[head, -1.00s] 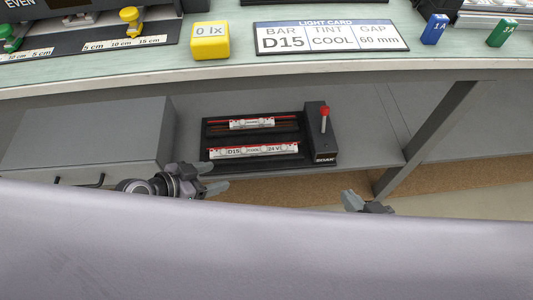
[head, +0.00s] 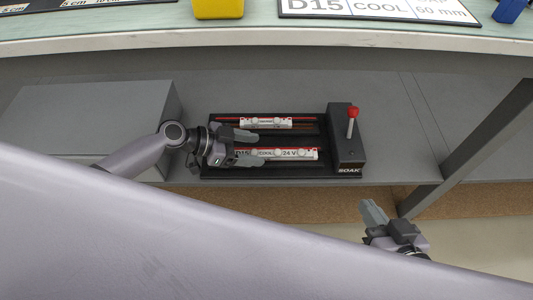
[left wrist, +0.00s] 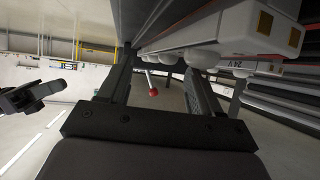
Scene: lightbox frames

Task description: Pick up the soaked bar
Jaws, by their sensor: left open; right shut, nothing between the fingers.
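A black rack marked SOAK (head: 349,148) sits on the lower shelf. It holds two white bars with red edges. The front bar (head: 295,155) has a label reading D15, COOL and 24 V, partly covered by my gripper. The rear bar (head: 266,123) lies behind it. My left gripper (head: 255,147) is open over the left part of the rack, at the front bar's left portion. I cannot tell whether it touches the bar. The left wrist view shows the open fingers (left wrist: 158,88) with white bar parts close by. My right gripper (head: 385,222) is shut and empty, in front of the shelf.
A lever with a red knob (head: 352,112) stands at the rack's right end. A grey box (head: 90,120) is left of the rack. The worktop (head: 300,42) overhangs behind, with a grey leg (head: 480,150) at the right. Shelf space right of the rack is clear.

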